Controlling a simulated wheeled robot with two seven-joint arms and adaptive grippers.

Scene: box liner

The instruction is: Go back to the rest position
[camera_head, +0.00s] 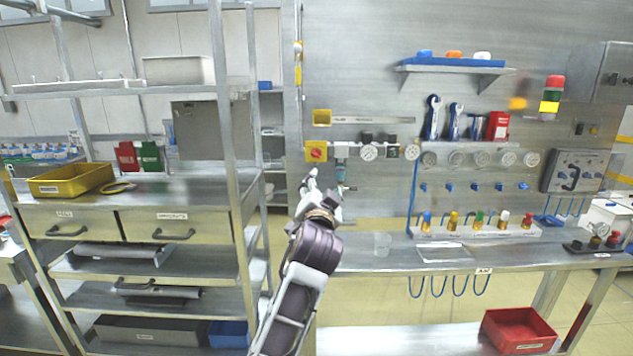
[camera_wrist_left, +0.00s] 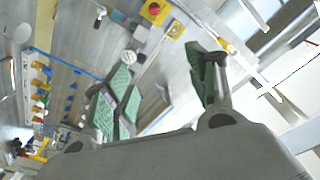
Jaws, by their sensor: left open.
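My left gripper (camera_head: 318,187) shows in the head view at the middle, at the end of my raised left arm. It is in the air in front of the gap between the shelf rack and the workbench. In the left wrist view its two green-padded fingers (camera_wrist_left: 165,95) stand apart with nothing between them. The gripper is open and empty and touches nothing that I can see. My right gripper is in neither view.
A metal rack (camera_head: 235,150) with a yellow tray (camera_head: 70,180) stands at left.

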